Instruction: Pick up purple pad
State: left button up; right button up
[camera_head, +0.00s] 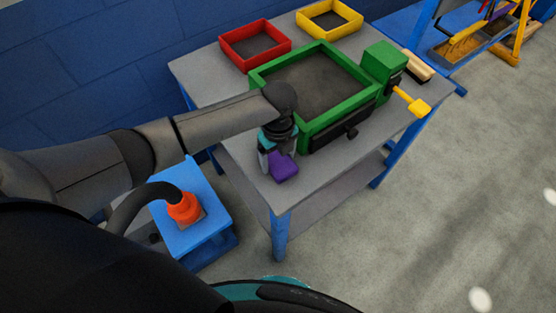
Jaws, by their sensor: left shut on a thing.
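The purple pad (285,168) is a small purple block at the near edge of the grey table, in the lower middle of the view. My left gripper (273,157) reaches in from the left and points down, shut on the pad. The wrist and fingers hide part of the pad's upper side. I cannot tell whether the pad touches the tabletop or is slightly above it. My right gripper is not in view.
The grey table (205,75) has blue legs. A green frame (310,133) with a yellow handle (419,107) stands right behind the pad. Red (228,54) and yellow (305,25) trays sit farther back. A blue stand (195,232) with an orange fitting (184,208) is lower left.

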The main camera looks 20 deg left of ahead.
aim_at(278, 159)
pick_arm(q)
jog(key=c, duration=0.6)
notch_tip(278, 159, up, 20)
jog(key=p, duration=0.4)
